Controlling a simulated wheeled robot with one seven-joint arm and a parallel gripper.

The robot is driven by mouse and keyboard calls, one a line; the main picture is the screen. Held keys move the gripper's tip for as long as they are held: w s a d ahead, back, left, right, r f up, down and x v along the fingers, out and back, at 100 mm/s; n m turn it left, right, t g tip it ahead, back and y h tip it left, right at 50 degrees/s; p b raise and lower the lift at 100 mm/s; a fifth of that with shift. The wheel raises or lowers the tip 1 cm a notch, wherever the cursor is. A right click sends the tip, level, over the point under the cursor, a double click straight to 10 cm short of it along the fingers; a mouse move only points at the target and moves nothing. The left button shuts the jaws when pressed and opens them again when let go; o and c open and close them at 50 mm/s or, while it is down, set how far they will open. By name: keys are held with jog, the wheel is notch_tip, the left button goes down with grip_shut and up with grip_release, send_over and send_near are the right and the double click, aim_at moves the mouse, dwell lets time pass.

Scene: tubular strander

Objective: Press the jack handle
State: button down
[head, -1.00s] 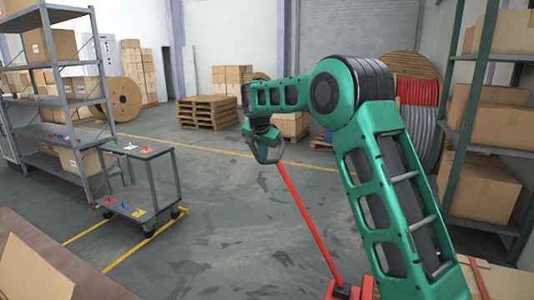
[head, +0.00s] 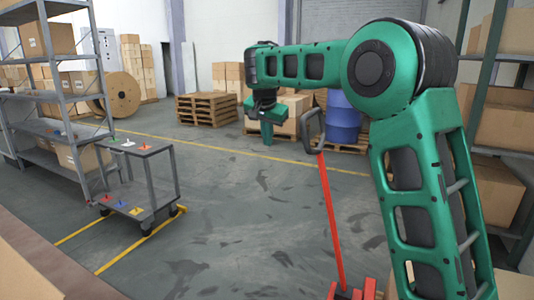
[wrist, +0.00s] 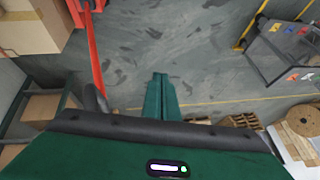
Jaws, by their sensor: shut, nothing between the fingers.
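The jack handle is a long red bar (head: 330,215) with a dark loop grip (head: 304,132) at its top. It stands steep, leaning slightly left, and rises from the red jack base (head: 352,291) at the bottom of the head view. My gripper (head: 267,138) points down, shut and empty, left of the loop grip in the head view with a visible gap. In the wrist view my closed fingers (wrist: 160,78) are at the centre, and the red bar (wrist: 95,55) is to their left. The loop grip is partly hidden there by my wrist.
A grey cart (head: 150,180) and a shelf rack (head: 62,95) stand at left. Pallets (head: 207,109) and a blue barrel (head: 342,117) stand behind. A rack with boxes (head: 493,195) is at right. The floor between cart and handle is clear.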

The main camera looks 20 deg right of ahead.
jog(key=shift+v, duration=1.4)
jog(key=shift+w+a, duration=0.1)
jog(key=shift+w, duration=0.05)
